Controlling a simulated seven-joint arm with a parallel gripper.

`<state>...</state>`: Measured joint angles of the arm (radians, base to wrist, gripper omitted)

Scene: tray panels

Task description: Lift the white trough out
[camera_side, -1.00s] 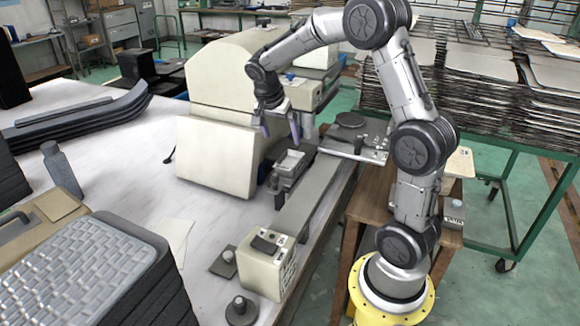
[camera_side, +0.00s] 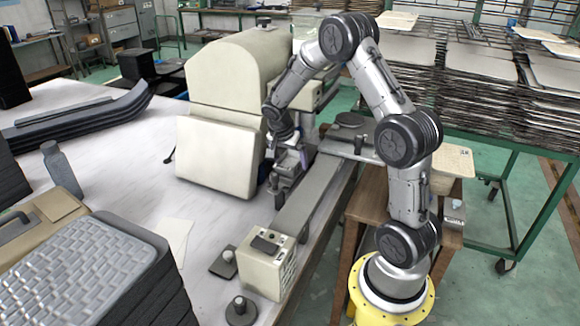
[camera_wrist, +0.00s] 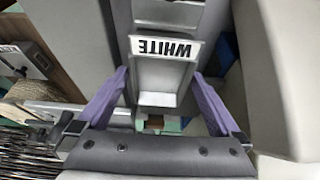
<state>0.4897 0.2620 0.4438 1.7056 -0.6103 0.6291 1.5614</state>
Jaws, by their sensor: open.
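The white trough (camera_wrist: 160,76) is a small pale, open tray with a panel lettered "WHITE", upside down in the wrist view. My gripper (camera_wrist: 160,72) has two purple fingers, open, one on each side of the trough. I cannot tell whether either finger touches it. In the side view my gripper (camera_side: 288,166) is low at the machine's front, over the start of the grey track, and the trough is mostly hidden there by the gripper and wrist.
The cream machine (camera_side: 218,150) stands close to the left of my gripper. A grey track (camera_side: 310,197) runs toward a cream control box (camera_side: 266,262) at the front. A pale perforated basket (camera_side: 452,168) stands at the right.

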